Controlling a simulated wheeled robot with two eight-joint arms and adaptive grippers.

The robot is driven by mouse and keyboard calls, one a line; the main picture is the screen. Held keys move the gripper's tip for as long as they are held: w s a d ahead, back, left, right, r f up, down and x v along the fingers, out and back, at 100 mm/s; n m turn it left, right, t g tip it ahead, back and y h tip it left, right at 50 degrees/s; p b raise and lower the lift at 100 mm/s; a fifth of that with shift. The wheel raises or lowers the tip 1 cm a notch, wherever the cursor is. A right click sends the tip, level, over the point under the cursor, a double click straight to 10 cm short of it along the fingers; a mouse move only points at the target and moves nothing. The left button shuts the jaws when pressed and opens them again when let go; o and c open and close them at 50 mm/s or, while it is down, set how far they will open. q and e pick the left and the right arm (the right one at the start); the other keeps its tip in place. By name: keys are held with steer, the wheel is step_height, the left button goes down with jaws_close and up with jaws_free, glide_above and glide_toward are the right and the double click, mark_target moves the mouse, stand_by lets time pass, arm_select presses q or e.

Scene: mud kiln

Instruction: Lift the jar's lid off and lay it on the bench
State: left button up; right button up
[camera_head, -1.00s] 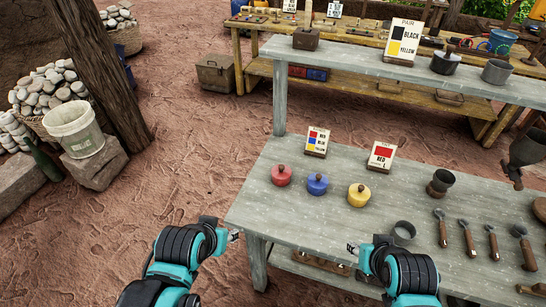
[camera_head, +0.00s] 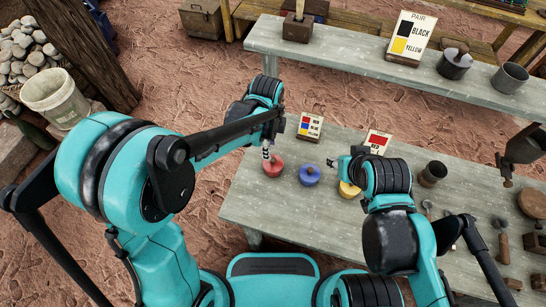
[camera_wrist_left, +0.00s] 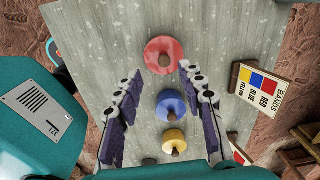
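Three small round knobbed pieces stand in a row on the grey bench (camera_head: 265,215): red (camera_head: 273,170), blue (camera_head: 309,178) and yellow (camera_head: 348,191). I cannot tell where any lid parts from its jar. My left gripper (camera_head: 268,152) is at the red piece in the head view. In the left wrist view its fingers (camera_wrist_left: 159,82) are open, with the red piece (camera_wrist_left: 165,54) ahead between them and nothing held. My right gripper (camera_head: 333,162) is above the bench near the blue and yellow pieces; its arm partly hides the yellow one, and its finger opening is unclear.
A colour card (camera_head: 310,126) stands behind the row, another card (camera_head: 377,141) right of it. A raised shelf (camera_head: 345,55) at the back holds a dark lidded pot (camera_head: 456,63). Bare bench lies front left.

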mark_target(273, 159)
arm_select(q)
steer(key=shift+d+f+m, duration=0.15)
steer(key=shift+d+m, duration=0.15)
steer(key=shift+d, duration=0.05)
steer(key=shift+w+d+f, duration=0.1)
steer(key=shift+f, duration=0.3)
steer(key=f+b, duration=0.1)
steer(key=f, duration=0.2)
steer(key=f+b, duration=0.1)
steer(key=f, duration=0.3)
steer(key=shift+w+d+f+b, duration=0.2)
steer(key=shift+f+b, duration=0.05)
steer(key=shift+b, duration=0.15)
steer(key=shift+r, duration=0.1)
steer(key=shift+c, duration=0.3)
jaws_close()
